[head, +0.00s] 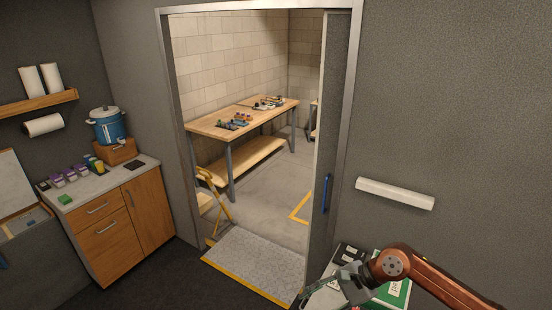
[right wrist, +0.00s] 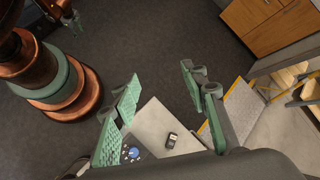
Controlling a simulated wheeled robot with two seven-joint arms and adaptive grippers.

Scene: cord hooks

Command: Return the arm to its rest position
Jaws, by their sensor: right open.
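My right arm reaches in from the right edge of the head view, its copper links bent over a small work surface at the bottom. My right gripper (right wrist: 160,84) has its two green-padded fingers wide apart in the right wrist view, with nothing between them. It also shows in the head view (head: 337,284), above the near edge of that surface. The grey top (right wrist: 155,120) lies below the fingers, with a small black item (right wrist: 171,141) and a blue round item (right wrist: 131,154) on it. At the upper left of the wrist view, what looks like my left gripper (right wrist: 70,18) is small and partly cut off.
A green labelled item (head: 398,297) and a dark one (head: 350,254) lie by my right arm. A white bar (head: 395,193) is on the wall above. A doorway with a grey mat (head: 255,262) is left of the arm. A counter (head: 98,180) stands far left; dark floor between is clear.

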